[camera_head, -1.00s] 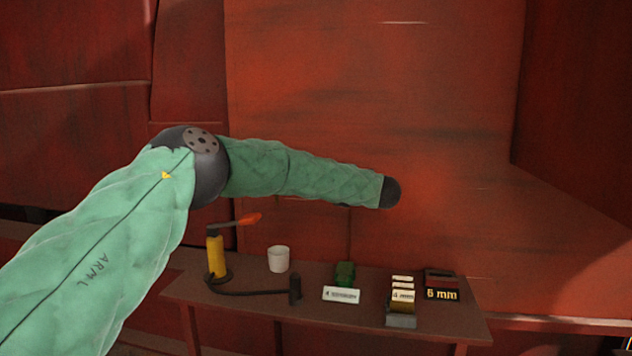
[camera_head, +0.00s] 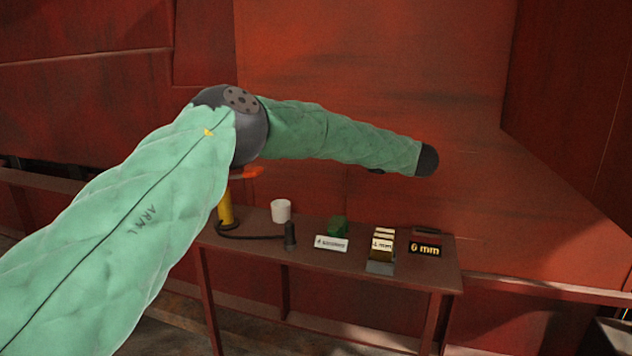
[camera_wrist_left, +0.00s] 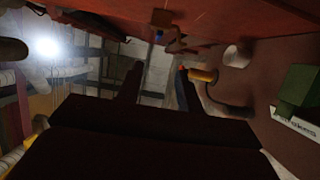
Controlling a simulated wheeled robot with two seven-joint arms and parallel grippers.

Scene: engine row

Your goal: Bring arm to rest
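My left arm (camera_head: 150,220), in a green quilted sleeve marked ARM L, comes in from the lower left of the head view. It bends at a dark joint (camera_head: 240,125), and its forearm (camera_head: 340,138) reaches right to a dark end, in front of the red wall and above the table as seen. The left gripper's fingers are hidden in the head view. In the left wrist view, the left gripper (camera_wrist_left: 157,88) shows two dark fingers apart with nothing visible between them. My right arm and gripper are not in view.
A brown table (camera_head: 345,268) bears a yellow post tool (camera_head: 226,212) with orange handle and hose, a white cup (camera_head: 281,211), a green block (camera_head: 337,226), a white label (camera_head: 331,244), a 4 mm holder (camera_head: 381,255) and a 6 mm box (camera_head: 425,248). Red walls (camera_head: 400,60) stand behind.

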